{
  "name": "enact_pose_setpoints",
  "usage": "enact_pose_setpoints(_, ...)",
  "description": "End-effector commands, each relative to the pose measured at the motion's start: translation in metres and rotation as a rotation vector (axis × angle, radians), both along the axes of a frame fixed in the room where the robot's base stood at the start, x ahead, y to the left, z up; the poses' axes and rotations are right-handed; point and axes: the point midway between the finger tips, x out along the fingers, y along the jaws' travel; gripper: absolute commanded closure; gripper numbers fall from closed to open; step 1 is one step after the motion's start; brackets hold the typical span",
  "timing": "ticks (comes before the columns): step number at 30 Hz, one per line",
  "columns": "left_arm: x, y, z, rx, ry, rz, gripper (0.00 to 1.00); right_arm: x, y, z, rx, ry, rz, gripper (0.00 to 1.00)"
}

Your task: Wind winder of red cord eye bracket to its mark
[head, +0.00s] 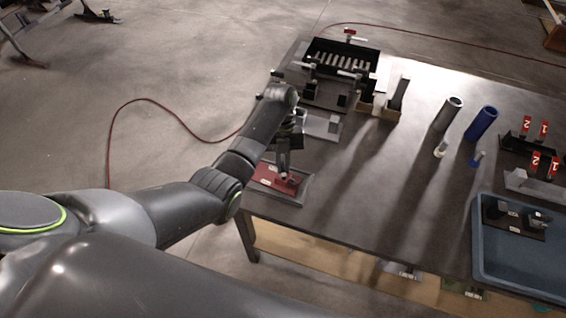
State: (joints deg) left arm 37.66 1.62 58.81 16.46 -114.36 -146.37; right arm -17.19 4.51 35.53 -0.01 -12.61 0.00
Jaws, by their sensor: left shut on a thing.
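The red bracket (268,176) sits on a grey base plate (297,200) at the table's near left corner. My right gripper is not in view.
A black slotted conveyor unit (343,62) stands behind, with a grey plate (322,126) close to my wrist. A grey cylinder (447,114), a blue cylinder (482,123) and a blue tray (482,262) are to the right. The table's middle is clear.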

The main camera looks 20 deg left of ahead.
Motion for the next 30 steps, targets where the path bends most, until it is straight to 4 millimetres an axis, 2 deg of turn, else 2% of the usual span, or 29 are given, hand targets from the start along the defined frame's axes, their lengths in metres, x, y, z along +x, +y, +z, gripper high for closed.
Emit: enact_pose_setpoints(30,0.0004,-0.0007,0.0005,-0.001,-0.001,-0.043,1.00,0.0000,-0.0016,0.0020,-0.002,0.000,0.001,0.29)
